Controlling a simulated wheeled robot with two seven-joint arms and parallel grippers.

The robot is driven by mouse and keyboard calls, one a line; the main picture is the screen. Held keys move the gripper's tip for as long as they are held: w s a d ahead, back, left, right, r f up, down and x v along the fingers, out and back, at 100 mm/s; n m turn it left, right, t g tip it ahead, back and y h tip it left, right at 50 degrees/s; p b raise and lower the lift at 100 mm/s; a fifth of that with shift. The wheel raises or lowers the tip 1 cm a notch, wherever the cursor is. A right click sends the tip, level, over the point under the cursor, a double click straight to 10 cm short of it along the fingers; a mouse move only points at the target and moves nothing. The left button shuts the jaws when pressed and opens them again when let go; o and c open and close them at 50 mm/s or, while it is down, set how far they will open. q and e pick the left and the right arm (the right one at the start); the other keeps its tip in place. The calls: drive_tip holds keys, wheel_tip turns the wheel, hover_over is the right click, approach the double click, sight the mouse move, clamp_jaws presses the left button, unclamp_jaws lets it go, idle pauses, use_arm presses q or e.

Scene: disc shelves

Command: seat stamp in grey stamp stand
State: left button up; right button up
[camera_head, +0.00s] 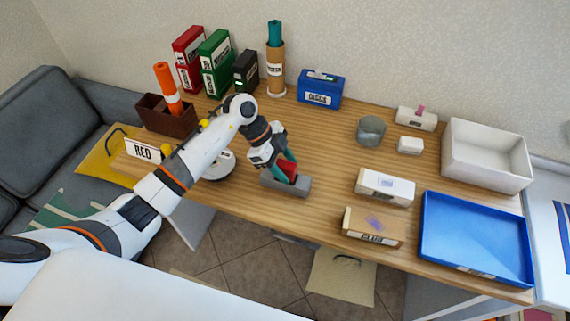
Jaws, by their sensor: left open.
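A red stamp (289,169) is at the grey stamp stand (301,188) near the front edge of the table. It looks tilted a little, and its lower end is at the stand; how deep it sits I cannot tell. My left gripper (284,176) reaches down from the upper left. Its teal fingers are open around or beside the stamp, just above the stand. The fingers hide part of the stamp. My right gripper is not in view.
A round pale dish (219,166) lies left of the stand, partly behind my arm. A white box (385,187), a brown CLUB box (373,226) and a blue tray (475,238) are to the right. A grey cup (371,130) stands behind. Bare wood lies between the stand and cup.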

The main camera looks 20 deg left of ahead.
use_arm(q)
drive_tip(key=b+v, duration=0.1)
drive_tip(key=v, duration=1.1)
drive_tip(key=shift+b, duration=0.3)
